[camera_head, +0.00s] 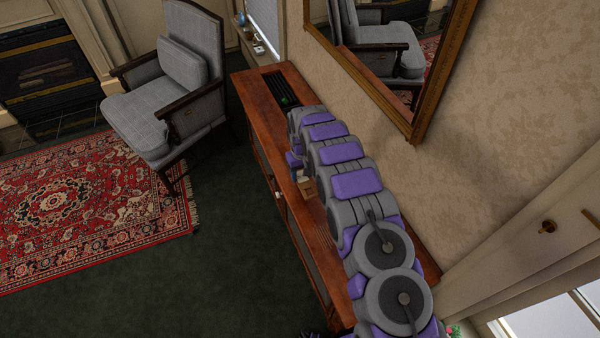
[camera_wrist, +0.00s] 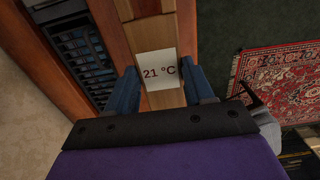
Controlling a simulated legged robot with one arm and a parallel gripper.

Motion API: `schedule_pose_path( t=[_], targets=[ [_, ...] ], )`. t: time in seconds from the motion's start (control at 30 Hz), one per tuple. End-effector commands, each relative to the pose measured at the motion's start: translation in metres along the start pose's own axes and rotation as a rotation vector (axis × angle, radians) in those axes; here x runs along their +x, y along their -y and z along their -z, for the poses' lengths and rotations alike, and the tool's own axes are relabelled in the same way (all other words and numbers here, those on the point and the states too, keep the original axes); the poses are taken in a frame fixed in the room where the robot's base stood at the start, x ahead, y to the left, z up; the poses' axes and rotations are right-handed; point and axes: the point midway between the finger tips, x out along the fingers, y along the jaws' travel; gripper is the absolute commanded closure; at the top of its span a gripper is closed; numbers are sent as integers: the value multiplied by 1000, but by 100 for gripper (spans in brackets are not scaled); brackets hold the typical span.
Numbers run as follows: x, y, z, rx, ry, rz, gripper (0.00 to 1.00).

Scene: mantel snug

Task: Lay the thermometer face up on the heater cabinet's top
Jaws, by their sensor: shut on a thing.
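The thermometer is a tan wooden piece with a white face (camera_wrist: 157,70) that reads "21 °C" upright in the wrist view. My gripper (camera_wrist: 164,86) is shut on it, with one blue finger at each side. The face is turned toward the wrist camera. In the head view a small tan part of the thermometer (camera_head: 307,187) shows beside my gripper, near the front edge of the heater cabinet. The cabinet's reddish wooden top (camera_head: 253,98) runs under my arm, which hides much of it. I cannot tell whether the thermometer touches the top.
A dark slatted grille (camera_head: 279,84) is set in the cabinet top's far end, with a small green thing near it. A framed mirror (camera_head: 428,100) hangs on the wall behind. A grey armchair (camera_head: 165,110) and a red rug (camera_head: 75,210) are to the left. Dark green floor lies clear before the cabinet.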

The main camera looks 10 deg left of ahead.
Motion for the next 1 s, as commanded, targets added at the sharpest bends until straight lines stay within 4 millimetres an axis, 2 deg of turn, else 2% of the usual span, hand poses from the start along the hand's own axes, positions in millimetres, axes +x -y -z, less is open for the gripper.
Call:
schedule_pose_path(
  t=[0.5,1.0],
  targets=[
    [0,3,3,-1,2,-4,78],
    [30,4,2,-2,2,-3,78]
  ],
)
